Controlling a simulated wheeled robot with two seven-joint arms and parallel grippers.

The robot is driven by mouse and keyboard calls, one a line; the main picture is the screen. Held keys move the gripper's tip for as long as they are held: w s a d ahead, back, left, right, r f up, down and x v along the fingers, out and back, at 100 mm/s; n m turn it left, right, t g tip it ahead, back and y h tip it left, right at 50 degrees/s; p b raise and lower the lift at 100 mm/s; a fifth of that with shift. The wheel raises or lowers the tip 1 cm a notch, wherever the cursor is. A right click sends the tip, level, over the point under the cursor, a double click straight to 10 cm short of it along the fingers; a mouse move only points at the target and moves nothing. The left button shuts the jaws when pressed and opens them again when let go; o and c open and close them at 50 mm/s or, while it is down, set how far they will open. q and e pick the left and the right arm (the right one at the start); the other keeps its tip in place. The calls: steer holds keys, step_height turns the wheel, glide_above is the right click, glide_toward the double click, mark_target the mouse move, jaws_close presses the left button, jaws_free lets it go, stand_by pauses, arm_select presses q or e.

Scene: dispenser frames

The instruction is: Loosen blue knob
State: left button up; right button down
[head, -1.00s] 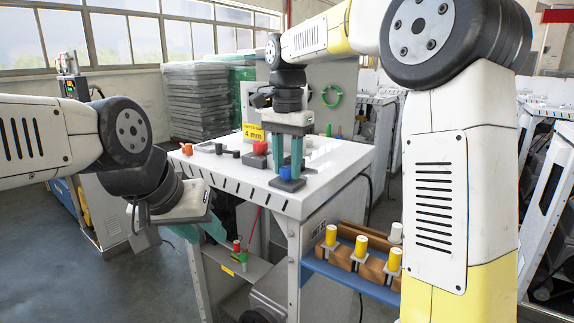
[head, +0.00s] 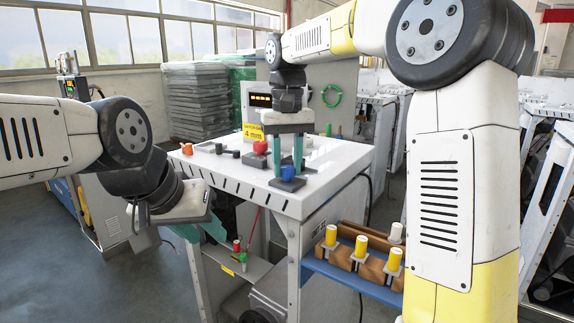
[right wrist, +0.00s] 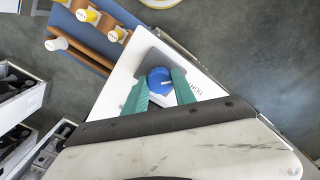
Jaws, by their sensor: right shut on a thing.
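The blue knob (head: 288,171) sits on a dark square base (head: 288,185) near the front right corner of the white table top. In the right wrist view the blue knob (right wrist: 159,80) lies between the green fingers, with a light pointer mark on its top. My right gripper (head: 292,166) points straight down and is shut on the knob, one finger on each side. It also shows in the right wrist view (right wrist: 160,86). My left gripper (head: 172,229) hangs at the left, away from the table; its fingers are partly hidden and its opening is unclear.
A red knob (head: 261,147) on a dark base stands behind and left of the blue one. A yellow sign (head: 254,133) and a display box stand at the back. A blue shelf (head: 345,277) with yellow-capped bottles (head: 331,235) is below right.

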mark_target(287, 167)
steer(key=n, duration=0.4)
steer(key=shift+n, duration=2.2)
steer(key=c, duration=1)
jaws_free()
steer(key=shift+r, duration=0.1)
step_height(287, 167, up, 8)
steer(key=shift+f, duration=0.15)
